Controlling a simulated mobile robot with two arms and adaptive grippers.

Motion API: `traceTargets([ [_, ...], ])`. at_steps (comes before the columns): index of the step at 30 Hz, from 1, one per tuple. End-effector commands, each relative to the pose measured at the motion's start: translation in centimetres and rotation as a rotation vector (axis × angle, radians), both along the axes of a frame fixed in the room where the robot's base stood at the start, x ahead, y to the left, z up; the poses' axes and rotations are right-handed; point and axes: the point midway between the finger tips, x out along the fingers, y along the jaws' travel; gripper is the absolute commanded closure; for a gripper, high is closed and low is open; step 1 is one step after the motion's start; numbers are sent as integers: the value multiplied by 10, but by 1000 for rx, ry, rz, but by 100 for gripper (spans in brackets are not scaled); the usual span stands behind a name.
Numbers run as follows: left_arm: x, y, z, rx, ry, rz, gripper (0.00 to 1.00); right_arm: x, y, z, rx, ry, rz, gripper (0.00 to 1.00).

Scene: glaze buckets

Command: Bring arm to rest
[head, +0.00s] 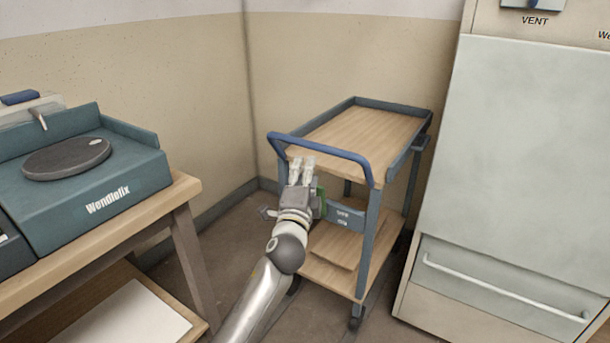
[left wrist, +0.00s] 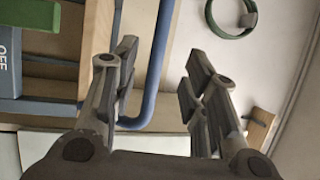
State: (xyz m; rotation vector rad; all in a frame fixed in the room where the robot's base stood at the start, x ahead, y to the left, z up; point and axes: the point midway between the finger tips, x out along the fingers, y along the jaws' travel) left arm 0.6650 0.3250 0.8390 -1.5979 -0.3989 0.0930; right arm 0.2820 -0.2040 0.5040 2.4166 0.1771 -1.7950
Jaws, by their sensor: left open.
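My left arm (head: 262,297) reaches up from the bottom of the head view, and its silver upper link shows. My left gripper (head: 302,172) is at the near end of the cart, just below the blue push handle (head: 320,150) in the picture. My right gripper is not in view.
The wooden-topped cart (head: 362,135) stands against the corner, its tabletop bare. A teal Wendlefix machine (head: 105,180) sits on the wooden bench (head: 185,190) at left. A tall pale cabinet (head: 530,150) with a handle bar is at right. Some floor between bench and cart is clear.

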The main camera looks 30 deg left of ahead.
Motion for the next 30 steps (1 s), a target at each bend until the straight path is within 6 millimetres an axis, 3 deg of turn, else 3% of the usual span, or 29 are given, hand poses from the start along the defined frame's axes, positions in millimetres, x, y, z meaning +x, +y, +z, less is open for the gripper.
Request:
traceTargets([
  [16,-2,-1,-1,0,1,0,59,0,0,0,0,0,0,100],
  [19,-6,-1,-11,-30,18,1,59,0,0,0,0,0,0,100],
  [23,-28,-3,-59,-189,103,7,59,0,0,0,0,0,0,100],
  [26,-62,-9,-120,-396,221,31,59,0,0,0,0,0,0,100],
  [30,-129,-28,-204,-702,412,99,59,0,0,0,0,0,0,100],
])
